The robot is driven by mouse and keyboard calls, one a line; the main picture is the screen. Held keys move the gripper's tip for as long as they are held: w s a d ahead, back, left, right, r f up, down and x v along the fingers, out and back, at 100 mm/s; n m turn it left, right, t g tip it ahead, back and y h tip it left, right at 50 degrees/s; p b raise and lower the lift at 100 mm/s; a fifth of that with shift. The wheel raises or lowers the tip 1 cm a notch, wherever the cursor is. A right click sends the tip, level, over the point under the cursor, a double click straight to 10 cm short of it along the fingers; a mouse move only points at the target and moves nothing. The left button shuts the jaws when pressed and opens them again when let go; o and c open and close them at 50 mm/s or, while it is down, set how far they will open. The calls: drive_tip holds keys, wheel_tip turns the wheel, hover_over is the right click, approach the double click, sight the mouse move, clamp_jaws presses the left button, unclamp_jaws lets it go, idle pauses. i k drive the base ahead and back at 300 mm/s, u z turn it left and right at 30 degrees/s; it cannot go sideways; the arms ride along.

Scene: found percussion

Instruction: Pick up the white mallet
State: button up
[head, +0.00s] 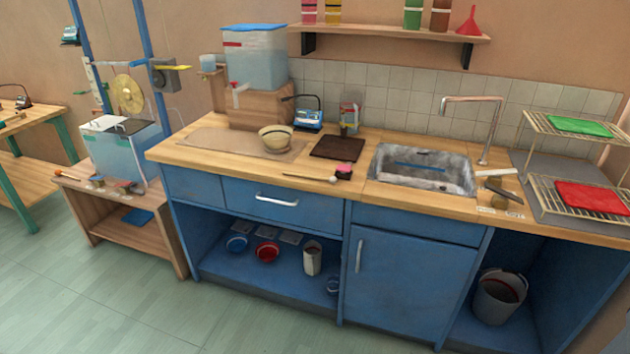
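A mallet with a small whitish round head (333,180) and a thin wooden stick (305,177) lies on the wooden counter (225,158), close to its front edge. It lies flat, left of the sink. Its head is close beside a small dark object with a pink top (343,171); I cannot tell whether they touch. Another thin stick with an orange head (59,172) lies on the low wooden bench at the left. My gripper is not in view.
Behind the mallet are a dark brown board (337,147) and a yellowish bowl (276,138). A metal sink (425,183) is to the right, then a wire rack (580,200). Blue cabinets (408,282) stand below the counter. The green floor (110,290) in front is clear.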

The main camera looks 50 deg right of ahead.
sight(333, 180)
drive_tip(key=z, duration=0.05)
drive_tip(key=i, duration=0.95)
drive_tip(key=u, duration=0.05)
